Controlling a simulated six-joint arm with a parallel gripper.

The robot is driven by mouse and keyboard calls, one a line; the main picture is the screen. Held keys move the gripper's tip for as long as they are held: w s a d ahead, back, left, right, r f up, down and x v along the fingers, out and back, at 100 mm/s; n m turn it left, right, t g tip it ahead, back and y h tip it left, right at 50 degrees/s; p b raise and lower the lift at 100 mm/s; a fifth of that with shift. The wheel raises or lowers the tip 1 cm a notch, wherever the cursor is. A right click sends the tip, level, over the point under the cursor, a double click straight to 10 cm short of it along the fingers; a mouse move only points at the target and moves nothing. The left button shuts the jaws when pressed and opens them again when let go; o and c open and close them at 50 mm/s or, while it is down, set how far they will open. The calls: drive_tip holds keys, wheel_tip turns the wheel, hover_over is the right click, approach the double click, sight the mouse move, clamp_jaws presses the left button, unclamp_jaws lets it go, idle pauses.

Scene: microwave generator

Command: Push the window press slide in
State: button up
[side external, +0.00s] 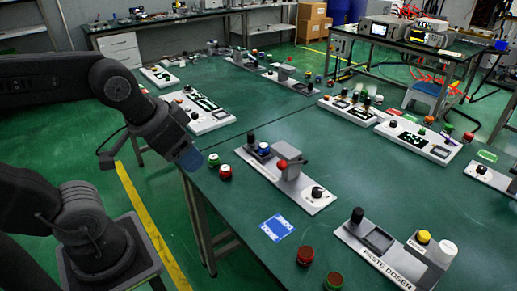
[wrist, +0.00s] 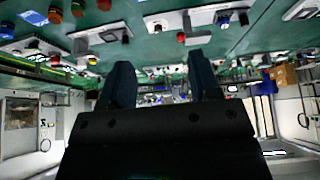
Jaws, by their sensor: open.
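No part is readably labelled as the window press, so I cannot tell for sure which station or part is its slide. The nearest station on the table is a light base plate (side external: 304,199) with a grey block (side external: 291,165), a red ball knob (side external: 282,164), a blue-topped part (side external: 264,149) and black knobs. My gripper (side external: 190,158) is at the table's left edge, left of this station and apart from it. In the wrist view my gripper (wrist: 162,75) is open with nothing between its two dark fingers.
Two small round parts (side external: 225,172) stand between my gripper and the station. A blue-and-white card (side external: 277,227) lies in front. A station marked PASTE DOSER (side external: 388,262) is at front right, with red round parts (side external: 305,255) left of it. Several other stations stand farther back.

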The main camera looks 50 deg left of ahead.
drive_tip(key=w+a+r+g, duration=0.1)
drive_tip(key=w+a+r, duration=0.15)
drive_tip(key=w, duration=0.35)
drive_tip(key=w+a+r, duration=0.1)
drive_tip(key=w+r, duration=0.2)
drive_tip(key=w, duration=0.2)
drive_tip(key=n+g, duration=0.3)
drive_tip(key=g, duration=0.2)
hover_over(251, 133)
wheel_tip(251, 133, down, 20)
wheel_tip(251, 133, down, 14)
drive_tip(key=shift+r, duration=0.25)
clamp_jaws()
